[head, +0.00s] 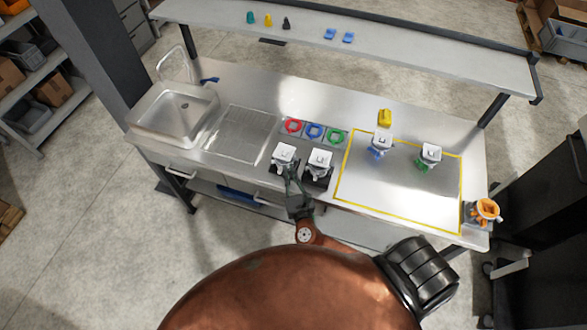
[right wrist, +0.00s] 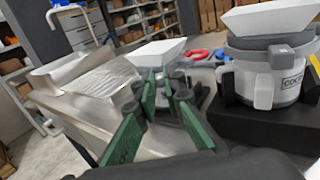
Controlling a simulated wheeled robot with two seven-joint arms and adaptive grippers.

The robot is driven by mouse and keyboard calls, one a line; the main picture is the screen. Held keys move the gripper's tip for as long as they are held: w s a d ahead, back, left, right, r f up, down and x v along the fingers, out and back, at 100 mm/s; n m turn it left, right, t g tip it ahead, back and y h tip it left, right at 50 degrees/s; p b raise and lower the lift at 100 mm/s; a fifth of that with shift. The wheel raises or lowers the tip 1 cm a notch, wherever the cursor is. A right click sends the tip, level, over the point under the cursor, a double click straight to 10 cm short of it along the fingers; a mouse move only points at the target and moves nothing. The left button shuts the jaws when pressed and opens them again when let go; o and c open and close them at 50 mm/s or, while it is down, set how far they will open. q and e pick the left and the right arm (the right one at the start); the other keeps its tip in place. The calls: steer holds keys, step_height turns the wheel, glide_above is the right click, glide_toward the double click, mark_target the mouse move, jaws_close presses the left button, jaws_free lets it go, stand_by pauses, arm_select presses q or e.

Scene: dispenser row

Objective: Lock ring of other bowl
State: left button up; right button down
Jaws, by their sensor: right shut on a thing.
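Two dispensers with white bowls stand side by side at the counter's front edge: the left dispenser (head: 284,154) and the right dispenser (head: 319,161). My right gripper (head: 290,178) reaches the front of the left dispenser. In the right wrist view its green fingers (right wrist: 160,108) are shut at the collar below the left bowl (right wrist: 157,53), apparently on its lock ring; the fingers hide most of that ring. The right dispenser's grey lock ring (right wrist: 262,85), with lugs and a label, is clear of the fingers, below its white bowl (right wrist: 270,17). My left gripper is out of view.
Red (head: 293,126), blue (head: 315,131) and green (head: 336,136) rings lie behind the dispensers. A yellow-outlined area (head: 400,195) holds blue-marked (head: 380,146) and green-marked (head: 429,156) units. An orange item (head: 487,211) is at the right end. A sink (head: 175,108) is left; a shelf (head: 400,42) runs above.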

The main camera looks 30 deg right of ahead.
mark_target(282, 163)
steer(key=a+m+h, duration=0.1)
steer(key=m+g+h, duration=0.1)
steer(key=h, duration=0.1)
steer(key=shift+w+a+g, duration=0.3)
steer(key=shift+w+a, duration=0.05)
steer(key=shift+a, duration=0.05)
steer(key=shift+w+a+m+g+h+b, duration=0.2)
steer(key=shift+m+g+h, duration=0.15)
steer(key=shift+m+h, duration=0.25)
steer(key=shift+w+a+m+g+h+b, duration=0.15)
steer(key=shift+a+m+g+h, duration=0.2)
steer(key=shift+h, duration=0.3)
steer(key=shift+w+a+m+g+h+b, duration=0.15)
steer(key=shift+m+g+h, duration=0.25)
steer(key=shift+m+h, duration=0.2)
steer(key=shift+d, duration=0.1)
steer(key=c, duration=2.3)
jaws_free()
steer(key=v, duration=1.2)
